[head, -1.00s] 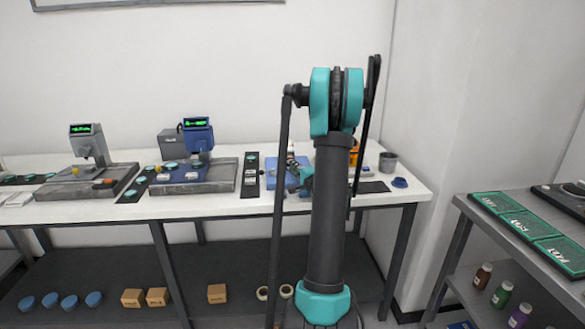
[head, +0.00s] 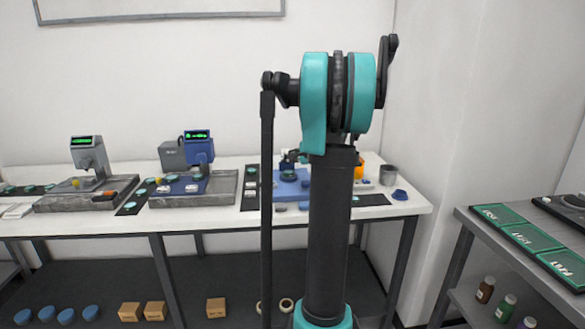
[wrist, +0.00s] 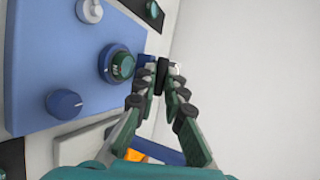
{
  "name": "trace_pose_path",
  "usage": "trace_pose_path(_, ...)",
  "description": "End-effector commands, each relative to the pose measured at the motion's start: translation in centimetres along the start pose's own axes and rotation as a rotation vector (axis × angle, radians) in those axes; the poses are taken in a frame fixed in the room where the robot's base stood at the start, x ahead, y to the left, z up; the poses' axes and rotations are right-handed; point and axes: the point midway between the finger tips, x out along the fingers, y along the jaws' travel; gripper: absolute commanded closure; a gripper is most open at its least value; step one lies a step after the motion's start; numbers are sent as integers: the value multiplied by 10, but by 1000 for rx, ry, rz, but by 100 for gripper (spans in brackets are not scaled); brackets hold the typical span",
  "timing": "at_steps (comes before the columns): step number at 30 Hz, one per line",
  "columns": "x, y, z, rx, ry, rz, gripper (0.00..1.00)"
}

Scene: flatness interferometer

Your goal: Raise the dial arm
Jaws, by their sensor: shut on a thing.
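The blue gauge base (wrist: 45,60) fills the left of the wrist view. It carries a round part with a green top (wrist: 122,66), a blue knob (wrist: 64,103) and a white round knob (wrist: 90,10). My gripper (wrist: 162,80) is shut on a small dark piece (wrist: 162,73), seemingly the dial arm, just right of the green-topped part. The fingers hide most of that piece, so its height above the base is unclear. In the head view the blue base (head: 283,191) stands on the table, partly hidden by my arm.
A blue-headed gauge (head: 199,148) and a grey one (head: 88,155) stand to the left on the white table (head: 215,217). A grey cup (head: 388,175) and a blue piece (head: 400,195) are at the right end. A side bench (head: 470,220) stands to the right.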

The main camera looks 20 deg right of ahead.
Motion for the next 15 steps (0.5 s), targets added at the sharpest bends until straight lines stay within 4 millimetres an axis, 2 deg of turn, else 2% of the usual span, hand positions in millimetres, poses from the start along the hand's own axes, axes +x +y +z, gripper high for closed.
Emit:
trace_pose_path(6, 2, -31, -1, 57, 0, 141, 100)
trace_pose_path(15, 9, -60, -4, 120, 0, 291, 100)
